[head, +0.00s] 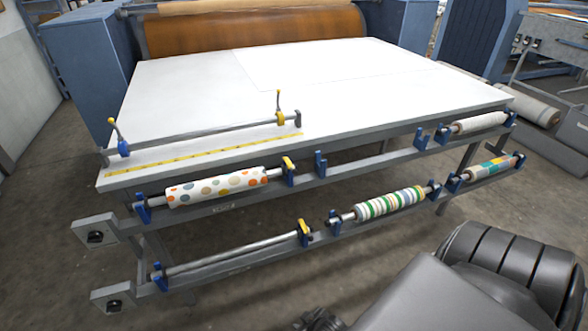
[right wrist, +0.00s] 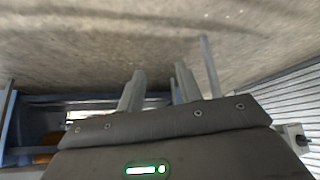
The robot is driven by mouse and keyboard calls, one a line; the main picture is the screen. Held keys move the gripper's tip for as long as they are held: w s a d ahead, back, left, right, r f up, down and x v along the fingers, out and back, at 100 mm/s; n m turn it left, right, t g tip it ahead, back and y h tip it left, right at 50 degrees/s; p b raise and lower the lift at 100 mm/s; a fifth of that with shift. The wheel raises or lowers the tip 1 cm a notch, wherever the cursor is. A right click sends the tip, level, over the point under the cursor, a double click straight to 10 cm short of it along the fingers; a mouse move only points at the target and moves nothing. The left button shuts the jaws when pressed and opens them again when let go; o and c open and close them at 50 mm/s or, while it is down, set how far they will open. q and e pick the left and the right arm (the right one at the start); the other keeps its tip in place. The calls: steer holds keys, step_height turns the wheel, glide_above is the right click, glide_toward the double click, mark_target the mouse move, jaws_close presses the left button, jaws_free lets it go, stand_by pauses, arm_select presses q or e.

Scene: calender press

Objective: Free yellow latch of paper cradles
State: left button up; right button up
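On the upper rail, a dotted paper roll (head: 217,187) lies between a blue cradle (head: 142,208) and a cradle with a yellow latch (head: 289,163), which looks closed over the roll's shaft end. On the lower rail, a bare bar (head: 230,250) runs from a blue cradle (head: 159,277) to another yellow latch (head: 304,228). A striped roll (head: 390,203) lies in blue cradles right of it. My right gripper (head: 320,320) is partly visible at the bottom edge, apart from the cradles. The right wrist view shows its two fingers (right wrist: 159,88) apart and empty. My left gripper is out of view.
A white table (head: 200,85) stands behind the rails, with a crossbar (head: 210,130) and yellow ruler (head: 205,155) on it. A white roll (head: 478,123) and a colourful roll (head: 493,168) sit at right. Bare floor (head: 60,270) lies at left.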

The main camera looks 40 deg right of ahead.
steer(key=w+d+r+t, duration=0.2)
steer(key=w+r, duration=0.4)
steer(key=r, duration=0.4)
steer(key=m+t+h+p, duration=0.2)
steer(key=t+h, duration=0.3)
steer(key=t, duration=0.3)
glide_toward(295, 173)
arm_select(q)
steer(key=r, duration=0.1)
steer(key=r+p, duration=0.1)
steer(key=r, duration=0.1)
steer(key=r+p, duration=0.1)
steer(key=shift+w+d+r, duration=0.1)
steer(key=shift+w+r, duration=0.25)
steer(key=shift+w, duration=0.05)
arm_select(e)
steer(key=x, duration=1)
steer(key=shift+w+d+f, duration=0.25)
steer(key=shift+d, duration=0.1)
steer(key=shift+c, duration=0.2)
jaws_close()
